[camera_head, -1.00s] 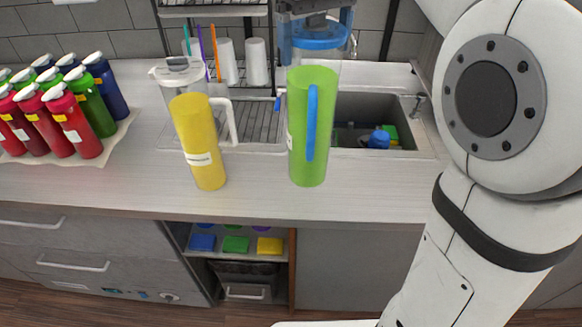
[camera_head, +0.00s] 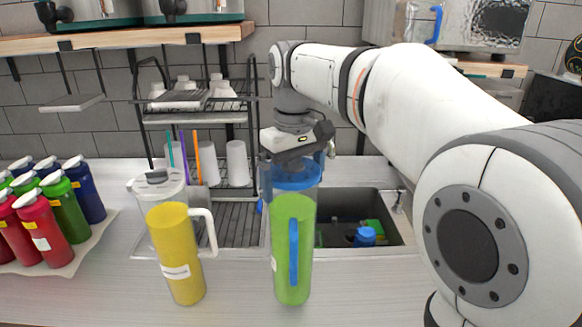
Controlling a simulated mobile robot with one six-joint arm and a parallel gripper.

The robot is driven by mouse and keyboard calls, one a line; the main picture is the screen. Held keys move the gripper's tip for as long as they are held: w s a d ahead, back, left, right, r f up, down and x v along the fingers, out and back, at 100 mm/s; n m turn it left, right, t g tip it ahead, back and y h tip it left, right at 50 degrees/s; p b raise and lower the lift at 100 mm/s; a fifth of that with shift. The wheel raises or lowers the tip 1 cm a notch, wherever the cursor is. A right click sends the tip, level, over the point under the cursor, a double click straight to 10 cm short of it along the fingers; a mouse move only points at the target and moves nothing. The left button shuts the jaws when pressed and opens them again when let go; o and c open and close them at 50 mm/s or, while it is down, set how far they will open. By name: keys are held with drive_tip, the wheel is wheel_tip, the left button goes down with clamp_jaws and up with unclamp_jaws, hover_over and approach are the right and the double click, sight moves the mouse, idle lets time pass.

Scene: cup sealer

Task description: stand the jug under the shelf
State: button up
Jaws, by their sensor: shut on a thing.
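My gripper (camera_head: 297,160) reaches over the counter and is shut on a clear jug with a blue lid (camera_head: 295,178). The held jug is upright, behind a green jug (camera_head: 291,270) that hides its lower part, so I cannot tell whether its base touches anything. A yellow jug (camera_head: 173,250) with a white handle stands on the counter to the left. A clear jug with a white lid (camera_head: 158,182) stands behind the yellow one. A wooden shelf (camera_head: 110,38) crosses the upper left. Another wooden shelf (camera_head: 490,69) shows at the upper right, partly behind my arm.
A black drying rack (camera_head: 200,118) with cups and coloured sticks stands at the back. A sink (camera_head: 345,207) lies right of the jugs. Coloured bottles (camera_head: 45,215) stand on a pale mat at the left. Counter (camera_head: 110,285) is bare between bottles and yellow jug.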

drive_tip(key=shift+f, duration=1.75)
drive_tip(key=shift+f, duration=0.2)
drive_tip(key=o, duration=1.7)
drive_tip(key=shift+r, duration=0.1)
